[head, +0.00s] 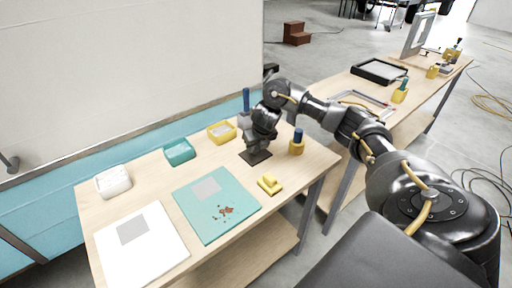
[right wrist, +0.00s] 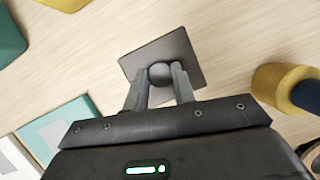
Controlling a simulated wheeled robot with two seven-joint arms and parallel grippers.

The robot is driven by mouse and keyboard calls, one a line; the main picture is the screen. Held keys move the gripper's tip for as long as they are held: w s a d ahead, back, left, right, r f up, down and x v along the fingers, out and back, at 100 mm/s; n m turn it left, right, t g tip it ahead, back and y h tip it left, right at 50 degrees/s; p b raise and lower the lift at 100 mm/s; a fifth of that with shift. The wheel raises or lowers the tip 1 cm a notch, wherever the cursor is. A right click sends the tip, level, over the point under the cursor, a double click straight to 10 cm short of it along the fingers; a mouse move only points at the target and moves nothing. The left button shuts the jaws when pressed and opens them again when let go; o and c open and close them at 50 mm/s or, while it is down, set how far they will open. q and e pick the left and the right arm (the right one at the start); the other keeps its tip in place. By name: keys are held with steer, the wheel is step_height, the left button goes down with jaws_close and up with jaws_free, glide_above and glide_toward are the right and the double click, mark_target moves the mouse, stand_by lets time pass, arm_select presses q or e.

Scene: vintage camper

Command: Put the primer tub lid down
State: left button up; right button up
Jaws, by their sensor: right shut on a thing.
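The lid is a dark grey square plate (head: 255,158) with a round knob on top. In the head view it is level over the far right part of the near table, at or just above the wood; I cannot tell if it touches. My right gripper (head: 258,148) points down over it. In the right wrist view the lid (right wrist: 184,48) lies beyond the two fingers, and my right gripper (right wrist: 159,76) is shut on its knob. A grey thing (head: 243,120), partly hidden by my arm, stands behind. My left gripper is out of view.
A white tub (head: 112,180), a teal tub (head: 179,152) and a yellow tub (head: 221,132) line the back edge. A yellow cup with a blue handle (head: 297,147) stands right of the lid. A yellow block (head: 269,185) and a teal panel (head: 205,219) lie in front.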

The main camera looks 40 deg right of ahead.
steer(key=o, duration=1)
steer(key=shift+f, duration=0.1)
steer(key=p+v, duration=0.5)
steer(key=v, duration=0.7)
